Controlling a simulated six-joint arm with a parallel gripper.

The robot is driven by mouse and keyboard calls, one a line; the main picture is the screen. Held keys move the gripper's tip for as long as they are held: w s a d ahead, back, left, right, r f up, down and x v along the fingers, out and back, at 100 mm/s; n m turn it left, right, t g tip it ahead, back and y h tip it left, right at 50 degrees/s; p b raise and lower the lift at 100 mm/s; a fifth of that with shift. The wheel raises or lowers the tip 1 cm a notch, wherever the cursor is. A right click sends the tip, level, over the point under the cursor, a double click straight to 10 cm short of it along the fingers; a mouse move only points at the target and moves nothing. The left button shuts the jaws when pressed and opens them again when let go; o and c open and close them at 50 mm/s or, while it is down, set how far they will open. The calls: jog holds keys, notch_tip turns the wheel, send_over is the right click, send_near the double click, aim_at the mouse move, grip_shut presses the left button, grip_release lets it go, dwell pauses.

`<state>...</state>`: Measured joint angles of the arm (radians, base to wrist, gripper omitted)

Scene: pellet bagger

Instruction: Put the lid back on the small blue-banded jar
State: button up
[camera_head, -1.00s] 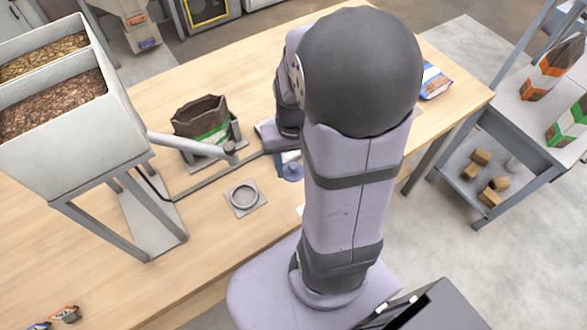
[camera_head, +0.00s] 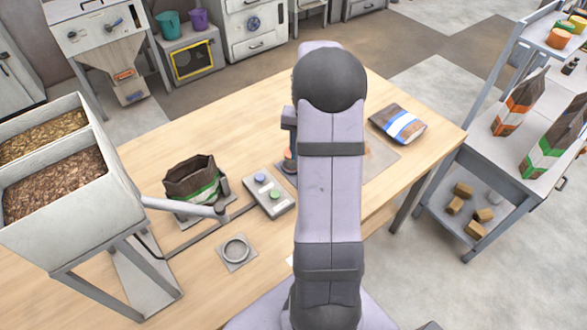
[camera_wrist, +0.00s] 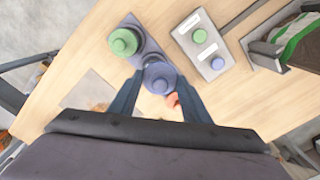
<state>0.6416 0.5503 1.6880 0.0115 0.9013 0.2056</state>
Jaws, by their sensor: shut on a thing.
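In the wrist view my gripper (camera_wrist: 158,84) has a finger on each side of a blue knobbed lid (camera_wrist: 157,73) and is shut on it. The lid is above or at a grey-purple rack (camera_wrist: 145,50); I cannot tell the height. A green knobbed lid (camera_wrist: 125,41) is at the rack's upper left end. A dark round shape shows between the green and blue lids, partly covered. A small red-orange piece (camera_wrist: 172,99) shows just below the blue lid. The jar's blue band is not visible. In the head view my arm hides the gripper and most of the rack.
A control box (camera_head: 268,191) with green and blue buttons stands left of my arm. Further left are an open bag (camera_head: 190,180), a ring on a plate (camera_head: 236,251) and a hopper (camera_head: 60,225). A blue-striped bag (camera_head: 399,124) lies at the right. The wooden table (camera_head: 235,115) is clear behind.

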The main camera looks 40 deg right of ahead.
jog(key=shift+w+d+r+m, duration=0.1)
jog(key=shift+w+d+m, duration=0.1)
jog(key=shift+d, duration=0.5)
jog(key=shift+w+d+m, duration=0.15)
jog(key=shift+d+m, duration=0.05)
jog(key=shift+d, duration=0.5)
notch_tip(320, 180, down, 6)
jog(key=b, duration=0.4)
jog(key=shift+f, duration=0.2)
dwell(1.0)
jog(key=shift+f+p, duration=0.15)
jog(key=shift+p, duration=0.15)
dwell(1.5)
